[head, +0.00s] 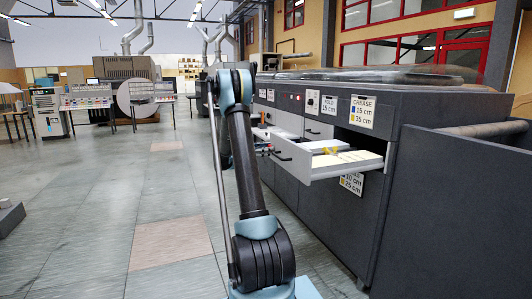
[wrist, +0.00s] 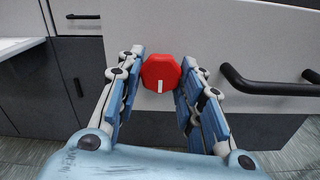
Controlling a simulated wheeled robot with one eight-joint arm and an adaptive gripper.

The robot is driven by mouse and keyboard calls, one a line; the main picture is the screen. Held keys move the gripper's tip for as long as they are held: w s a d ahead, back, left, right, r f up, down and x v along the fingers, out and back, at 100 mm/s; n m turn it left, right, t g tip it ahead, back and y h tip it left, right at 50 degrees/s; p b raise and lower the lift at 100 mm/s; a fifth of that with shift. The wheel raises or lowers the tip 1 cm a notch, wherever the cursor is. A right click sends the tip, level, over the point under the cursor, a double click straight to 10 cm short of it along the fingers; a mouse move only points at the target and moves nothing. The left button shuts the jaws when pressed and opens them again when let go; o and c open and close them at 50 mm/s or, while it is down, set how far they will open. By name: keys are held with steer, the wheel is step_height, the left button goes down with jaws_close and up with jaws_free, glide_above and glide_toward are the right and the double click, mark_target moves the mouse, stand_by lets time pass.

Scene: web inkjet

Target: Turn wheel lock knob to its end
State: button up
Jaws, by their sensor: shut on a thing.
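The red knob (wrist: 161,72) is in the upper middle of the wrist view. It has an eight-sided face with a short white mark (wrist: 160,86) on its lower part, pointing nearly straight down. My gripper (wrist: 161,62) has its fingers on the left and right sides of the knob and is shut on it. The knob stands out from a light grey panel (wrist: 230,40). In the head view my arm fills the middle, and neither the knob nor my gripper can be made out.
A black bar handle (wrist: 275,88) is right of my fingers. Drawer fronts with small handles (wrist: 83,16) are at left. In the head view, an open drawer (head: 310,168) juts from the dark cabinet (head: 425,165) right of my arm. The floor at left (head: 100,215) is mostly clear.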

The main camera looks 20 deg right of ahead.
stand_by(0.3)
steer(key=o, duration=1.1)
steer(key=a, duration=1.2)
steer(key=shift+s, duration=0.15)
